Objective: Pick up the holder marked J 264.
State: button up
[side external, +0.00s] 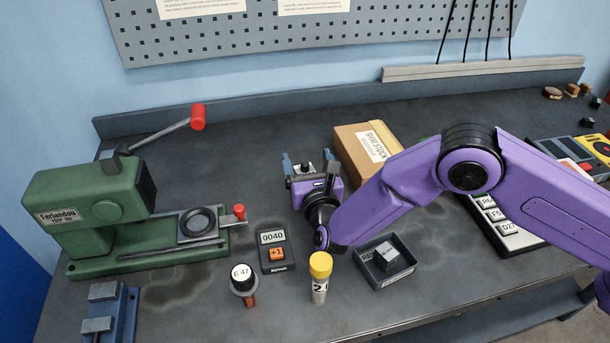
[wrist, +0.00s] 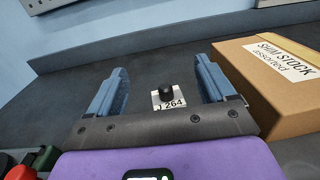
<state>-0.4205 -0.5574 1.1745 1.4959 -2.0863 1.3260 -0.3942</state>
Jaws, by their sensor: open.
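The holder marked J 264 (wrist: 167,93) has a black round knob and a pale base with a label reading J 264. In the wrist view it stands on the dark bench, between the two blue fingers of my gripper (wrist: 162,68). Its lower front edge is close to the dark gripper body, and bench shows between it and each finger. My gripper is open and empty, and touches nothing that I can make out. In the side view my gripper (side external: 306,160) is left of the cardboard box, with a small pale and dark part visible between its fingers.
The shim stock box (side external: 361,150) stands close by the right finger, also in the wrist view (wrist: 270,85). A green press (side external: 100,205) is at left. A holder marked 47 (side external: 243,277), a display unit (side external: 273,253), a yellow-capped vial (side external: 319,279) and a tray (side external: 385,283) are in front.

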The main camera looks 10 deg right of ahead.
aim_at(306, 170)
notch_tip(306, 170, down, 4)
jog(key=shift+f, duration=0.2)
jog(key=shift+w+r, duration=0.2)
jog(key=shift+w, duration=1.35)
jog(key=shift+r, duration=0.1)
jog(key=c, duration=1.4)
